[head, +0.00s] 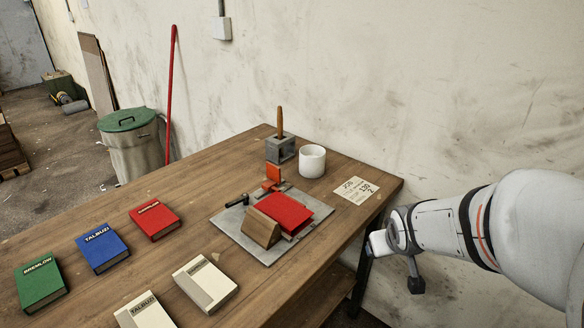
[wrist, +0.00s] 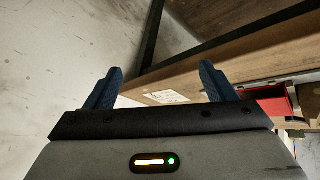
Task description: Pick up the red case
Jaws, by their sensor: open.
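A plain red case (head: 287,212) lies tilted on a grey plate (head: 228,222), against a wooden wedge block (head: 254,229). A red piece at the right edge of the wrist view (wrist: 272,106) looks like the same case. A second red item, a labelled book (head: 155,220), lies flat on the table to the left. My gripper (wrist: 160,88) is open, with nothing between its two blue fingers. It is beyond the table's right edge, apart from the red case. In the head view my arm enters from the right.
The table (head: 180,190) also bears a blue book (head: 102,250), a green book (head: 41,284), two white books, a white cup (head: 312,161), a grey block (head: 280,150) with an upright handle and a paper card (head: 356,190). A wall stands behind.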

